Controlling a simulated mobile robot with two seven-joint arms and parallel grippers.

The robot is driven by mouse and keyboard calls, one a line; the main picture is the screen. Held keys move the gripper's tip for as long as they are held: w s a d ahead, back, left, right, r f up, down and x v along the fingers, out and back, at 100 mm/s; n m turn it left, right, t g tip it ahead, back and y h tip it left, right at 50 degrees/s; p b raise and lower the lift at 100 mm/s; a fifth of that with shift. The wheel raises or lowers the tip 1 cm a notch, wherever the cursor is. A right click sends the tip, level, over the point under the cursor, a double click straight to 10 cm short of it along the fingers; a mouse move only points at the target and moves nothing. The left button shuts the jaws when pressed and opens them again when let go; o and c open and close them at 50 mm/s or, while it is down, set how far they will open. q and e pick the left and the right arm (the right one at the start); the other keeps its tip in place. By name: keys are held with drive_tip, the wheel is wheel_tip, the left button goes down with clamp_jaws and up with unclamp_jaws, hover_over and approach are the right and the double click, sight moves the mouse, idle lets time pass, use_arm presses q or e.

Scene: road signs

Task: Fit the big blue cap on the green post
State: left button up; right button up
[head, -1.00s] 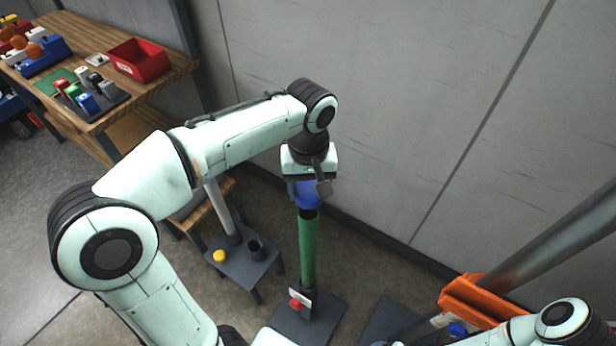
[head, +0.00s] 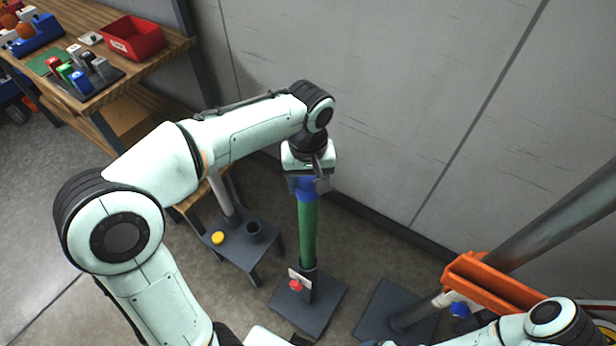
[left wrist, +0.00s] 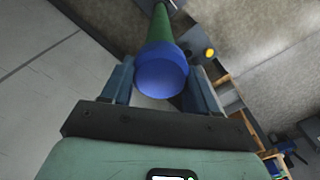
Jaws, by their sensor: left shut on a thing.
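The green post (head: 308,235) stands upright on a dark square base in the head view. The big blue cap (head: 306,186) sits at the post's top, in line with it, and no gap shows between them. My left gripper (head: 306,176) is above the post, shut on the cap. In the left wrist view the cap (left wrist: 161,75) lies between the two fingers, with the green post (left wrist: 160,35) running away from it. How deep the cap sits on the post cannot be told. My right gripper is not in view.
A low dark stand (head: 240,245) with a yellow piece (head: 218,237) is left of the post. An orange tray (head: 495,283) on a grey pole is at right. A wooden bench (head: 130,75) with a red bin (head: 134,38) is at upper left.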

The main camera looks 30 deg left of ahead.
sight(308, 182)
use_arm(q)
drive_tip(key=shift+f, duration=0.3)
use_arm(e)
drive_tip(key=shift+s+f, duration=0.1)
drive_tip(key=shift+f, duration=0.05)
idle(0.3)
use_arm(q)
drive_tip(key=o, duration=1.1)
wheel_tip(308, 182, up, 14)
drive_tip(key=p, duration=0.2)
drive_tip(key=shift+f, duration=0.25)
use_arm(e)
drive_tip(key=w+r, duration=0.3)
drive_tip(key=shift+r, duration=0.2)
